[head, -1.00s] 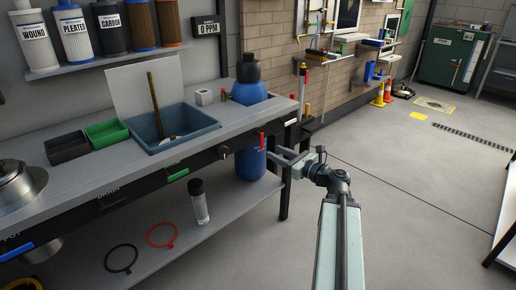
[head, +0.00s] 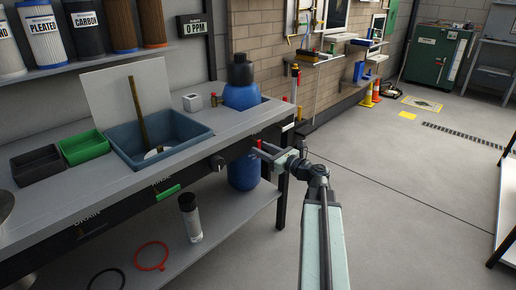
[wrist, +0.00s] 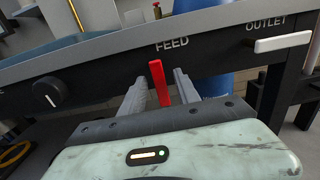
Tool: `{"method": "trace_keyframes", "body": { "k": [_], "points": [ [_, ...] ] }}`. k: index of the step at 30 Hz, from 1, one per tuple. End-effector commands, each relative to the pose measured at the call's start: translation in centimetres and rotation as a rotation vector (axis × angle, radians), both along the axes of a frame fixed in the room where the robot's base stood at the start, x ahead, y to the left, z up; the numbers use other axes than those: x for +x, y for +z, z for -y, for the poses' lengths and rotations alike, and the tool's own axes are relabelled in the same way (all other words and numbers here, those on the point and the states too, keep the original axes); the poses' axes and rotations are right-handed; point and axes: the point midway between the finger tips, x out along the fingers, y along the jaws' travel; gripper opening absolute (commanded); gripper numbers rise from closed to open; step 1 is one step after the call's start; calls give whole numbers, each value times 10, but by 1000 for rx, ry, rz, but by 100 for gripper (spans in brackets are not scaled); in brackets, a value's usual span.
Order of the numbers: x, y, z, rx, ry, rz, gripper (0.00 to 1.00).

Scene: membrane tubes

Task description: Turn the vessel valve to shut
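A red lever handle (wrist: 158,82) points upright on the dark bench-front panel, under the label FEED, in the wrist view. It also shows small at the bench edge in the head view (head: 258,143). My gripper (wrist: 160,78) is open, with one finger on each side of the red handle and gaps visible on both sides. In the head view my gripper (head: 262,150) reaches the panel near the bench's right end. A blue vessel with a black cap (head: 241,95) stands just behind. No label reading "vessel" is legible.
A white handle (wrist: 283,42) lies level under OUTLET, to the right. A black knob (wrist: 50,93) is to the left. A green handle (head: 168,192) is farther left on the panel. A blue sink (head: 160,140) is set in the bench.

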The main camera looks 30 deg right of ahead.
Motion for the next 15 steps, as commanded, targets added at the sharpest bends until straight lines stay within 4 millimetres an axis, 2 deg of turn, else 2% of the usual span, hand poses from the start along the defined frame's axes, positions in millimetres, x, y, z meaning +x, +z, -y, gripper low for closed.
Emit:
{"method": "trace_keyframes", "body": {
  "k": [1,4,13,15],
  "points": [
    [8,0,-2,0,2,0,38],
    [17,0,-4,0,1,0,38],
    [20,0,-6,0,1,0,38],
    [20,0,-7,0,1,0,19]
  ]
}}
